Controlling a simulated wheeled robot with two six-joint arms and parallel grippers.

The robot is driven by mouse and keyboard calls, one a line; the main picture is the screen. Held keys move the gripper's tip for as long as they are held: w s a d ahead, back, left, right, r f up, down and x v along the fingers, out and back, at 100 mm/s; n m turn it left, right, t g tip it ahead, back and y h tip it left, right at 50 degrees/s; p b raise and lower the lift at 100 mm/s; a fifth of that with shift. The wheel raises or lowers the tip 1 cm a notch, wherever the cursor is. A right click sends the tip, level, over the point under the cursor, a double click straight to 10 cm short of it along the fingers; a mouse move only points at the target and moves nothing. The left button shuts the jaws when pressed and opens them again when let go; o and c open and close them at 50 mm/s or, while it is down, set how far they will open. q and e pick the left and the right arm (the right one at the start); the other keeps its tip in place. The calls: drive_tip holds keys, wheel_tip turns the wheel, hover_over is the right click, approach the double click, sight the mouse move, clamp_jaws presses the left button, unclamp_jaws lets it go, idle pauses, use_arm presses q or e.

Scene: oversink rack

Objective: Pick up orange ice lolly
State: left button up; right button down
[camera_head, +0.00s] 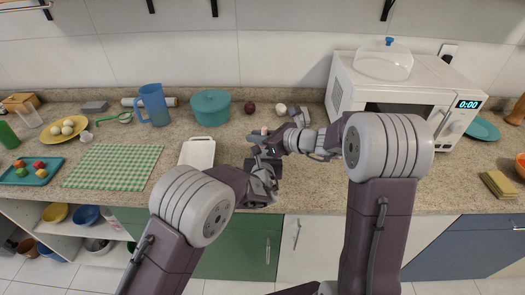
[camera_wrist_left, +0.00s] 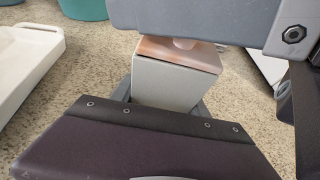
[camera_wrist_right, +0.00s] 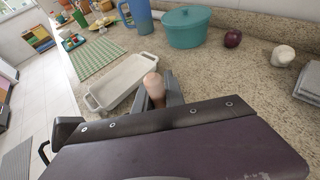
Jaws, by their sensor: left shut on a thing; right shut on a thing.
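My right gripper (camera_head: 262,138) is shut on a small peach-orange piece with a rounded end (camera_wrist_right: 154,88), seen between its fingers in the right wrist view. This may be the orange ice lolly; most of it is hidden. My left gripper (camera_head: 263,166) is just in front of the right one, low over the counter. It is shut on a white block-like holder (camera_wrist_left: 172,82) with an orange-pink top, upright in the left wrist view. A rounded pinkish end (camera_wrist_left: 185,43) shows at that top, under a grey gripper part. Whether the two pieces are joined cannot be told.
A white tray (camera_wrist_right: 122,82) lies left of the grippers. A teal pot (camera_head: 210,108), a dark red onion (camera_head: 250,107) and a pale round item (camera_head: 280,108) stand behind. A white microwave (camera_head: 345,90) is at right.

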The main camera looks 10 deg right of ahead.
use_arm(q)
drive_tip(key=shift+w+r, duration=0.1)
use_arm(e)
drive_tip(key=shift+s+d+f, duration=0.1)
drive_tip(key=shift+f, duration=0.15)
use_arm(q)
drive_tip(key=o, duration=1.5)
use_arm(e)
wheel_tip(320, 180, up, 18)
drive_tip(key=shift+r, duration=0.15)
use_arm(q)
drive_tip(key=v, duration=1.1)
drive_tip(key=shift+s+a, duration=0.2)
drive_tip(key=shift+s, duration=0.35)
